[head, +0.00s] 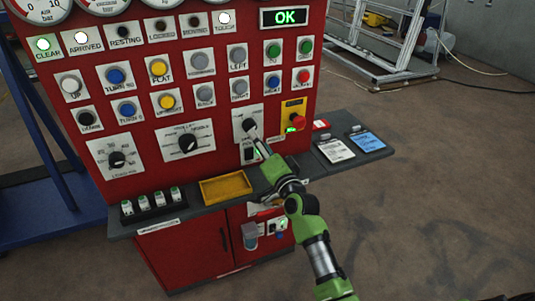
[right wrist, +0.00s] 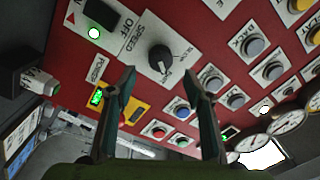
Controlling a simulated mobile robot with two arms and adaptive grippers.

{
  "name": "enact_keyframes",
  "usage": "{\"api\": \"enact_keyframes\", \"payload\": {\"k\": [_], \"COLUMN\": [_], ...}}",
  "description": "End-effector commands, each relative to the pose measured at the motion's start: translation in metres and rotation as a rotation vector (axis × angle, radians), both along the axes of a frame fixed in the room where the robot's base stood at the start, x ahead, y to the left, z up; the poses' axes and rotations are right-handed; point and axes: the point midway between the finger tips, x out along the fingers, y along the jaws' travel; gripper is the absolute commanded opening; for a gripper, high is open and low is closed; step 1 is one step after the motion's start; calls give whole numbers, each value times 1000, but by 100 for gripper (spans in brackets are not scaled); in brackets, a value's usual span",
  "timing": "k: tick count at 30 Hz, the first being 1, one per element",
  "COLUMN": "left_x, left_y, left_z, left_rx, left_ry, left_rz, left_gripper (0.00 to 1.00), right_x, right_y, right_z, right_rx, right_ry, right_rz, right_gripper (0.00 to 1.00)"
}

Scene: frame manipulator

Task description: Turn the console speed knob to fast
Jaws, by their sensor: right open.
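The black speed knob (head: 250,124) sits on a pale plate at the right of the red console, left of the emergency stop. In the right wrist view the speed knob (right wrist: 160,57) is on a plate lettered SPEED, with a light pointer mark; its exact setting is too small to read surely. My right gripper (head: 258,140) reaches up to the panel just below the knob. In the wrist view the two fingers of my right gripper (right wrist: 159,80) are spread apart, with the knob ahead between their tips and apparently untouched. My left gripper is out of view.
A red emergency stop (head: 297,121) on a yellow plate is close on the right. A black power switch (right wrist: 100,14) with a green lamp adjoins the speed plate. Below are a yellow tray (head: 226,187) and a grey ledge (head: 190,206). A lit display (head: 284,17) reads OK.

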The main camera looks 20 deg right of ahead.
Motion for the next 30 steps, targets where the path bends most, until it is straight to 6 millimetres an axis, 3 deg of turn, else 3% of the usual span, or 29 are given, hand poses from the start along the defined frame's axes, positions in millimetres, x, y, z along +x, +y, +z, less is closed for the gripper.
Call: {"api": "enact_keyframes", "payload": {"k": [6,11,27,30], "left_x": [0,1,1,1], "left_y": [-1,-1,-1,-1], "left_z": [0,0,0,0], "left_rx": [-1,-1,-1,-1], "left_ry": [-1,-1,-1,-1], "left_rz": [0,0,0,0], "left_gripper": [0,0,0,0], "right_x": [-38,-52,-56,-56], "right_y": [-2,-3,-3,-1], "right_z": [-2,-3,-3,-15], "right_rx": [1,2,1,-11], "right_ry": [2,1,1,24], "right_rz": [-1,0,0,2], "right_gripper": [47,47,47,47]}}
